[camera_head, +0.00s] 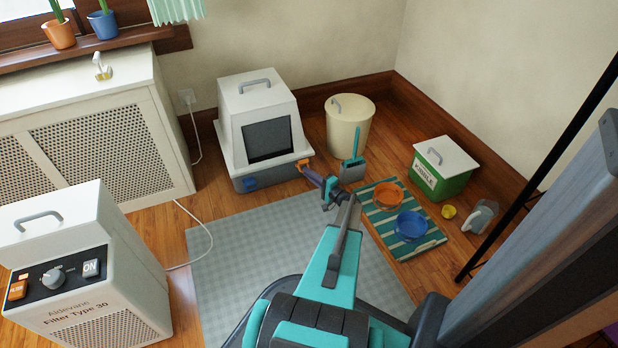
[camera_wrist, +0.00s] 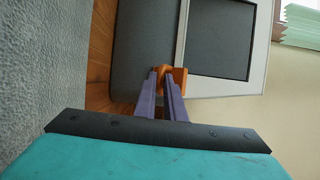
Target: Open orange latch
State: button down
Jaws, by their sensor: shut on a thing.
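The orange latch (camera_head: 301,163) is a small piece on the right side of the white and grey litter box (camera_head: 258,108), near the seam between its white hood and grey base. My gripper (camera_head: 312,174) reaches the orange latch from the right. In the wrist view my gripper's purple fingers (camera_wrist: 165,80) are closed on the orange latch (camera_wrist: 177,76), one on each side. The fingers partly hide the latch, and I cannot tell its exact angle.
A striped mat (camera_head: 420,250) holds an orange bowl (camera_head: 387,196) and a blue bowl (camera_head: 411,226), right of my arm. A cream bin (camera_head: 350,128), a teal scoop (camera_head: 352,168) and a green kibble box (camera_head: 455,185) stand behind. A grey mat (camera_head: 225,250) lies open in front.

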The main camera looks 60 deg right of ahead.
jog(key=shift+f+t+b, duration=0.4)
jog(key=shift+f+b, duration=0.15)
jog(key=shift+b, duration=0.35)
jog(key=shift+r, duration=0.1)
jog(key=c, duration=1.8)
grip_release()
jog(key=shift+c, duration=0.2)
jog(key=p+v, duration=0.2)
jog(key=v, duration=0.3)
jog(key=shift+s, duration=0.4)
jog(key=shift+p+v, duration=0.3)
jog(key=shift+v, duration=0.55)
